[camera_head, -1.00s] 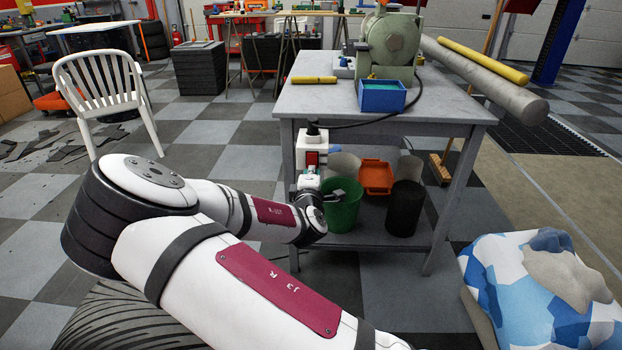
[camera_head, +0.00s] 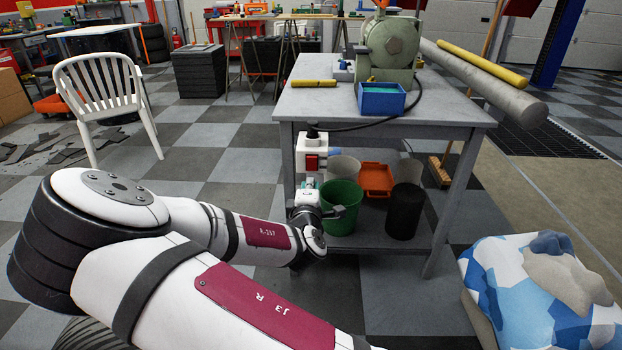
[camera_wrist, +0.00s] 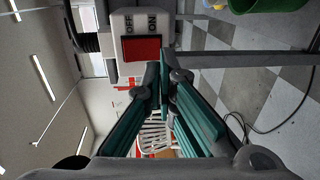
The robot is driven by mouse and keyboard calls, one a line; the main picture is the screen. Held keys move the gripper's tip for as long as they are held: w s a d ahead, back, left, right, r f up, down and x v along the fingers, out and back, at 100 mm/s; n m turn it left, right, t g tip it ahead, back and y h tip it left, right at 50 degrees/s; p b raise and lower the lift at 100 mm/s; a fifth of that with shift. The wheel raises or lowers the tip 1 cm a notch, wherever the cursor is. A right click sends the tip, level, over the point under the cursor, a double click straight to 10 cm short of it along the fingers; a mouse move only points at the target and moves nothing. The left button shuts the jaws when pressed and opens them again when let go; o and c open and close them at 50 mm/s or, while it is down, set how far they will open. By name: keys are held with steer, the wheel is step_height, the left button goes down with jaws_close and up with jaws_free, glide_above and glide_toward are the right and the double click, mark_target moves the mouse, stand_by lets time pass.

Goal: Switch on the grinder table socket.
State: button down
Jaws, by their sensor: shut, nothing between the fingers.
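The grinder table socket is a white box (camera_head: 312,148) on the left side of the grey work table, with a red rocker switch (camera_head: 311,163) on its front. In the wrist view the socket (camera_wrist: 116,22) is close, with OFF and ON marked beside the red rocker (camera_wrist: 141,48). I cannot tell which way the rocker is tipped. My gripper (camera_wrist: 163,76) is shut and empty, its fingertips near the rocker's edge in the picture with no clear contact. In the head view my gripper is just below the socket, partly hidden by my wrist.
The work table (camera_head: 440,112) carries a green grinder (camera_head: 390,45) and a blue tray (camera_head: 381,98). A green bucket (camera_head: 342,195), an orange bin (camera_head: 376,180) and a black bin (camera_head: 404,212) are on its lower shelf, close to my wrist. A white chair (camera_head: 100,88) stands left.

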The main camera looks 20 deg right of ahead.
steer(key=v, duration=0.6)
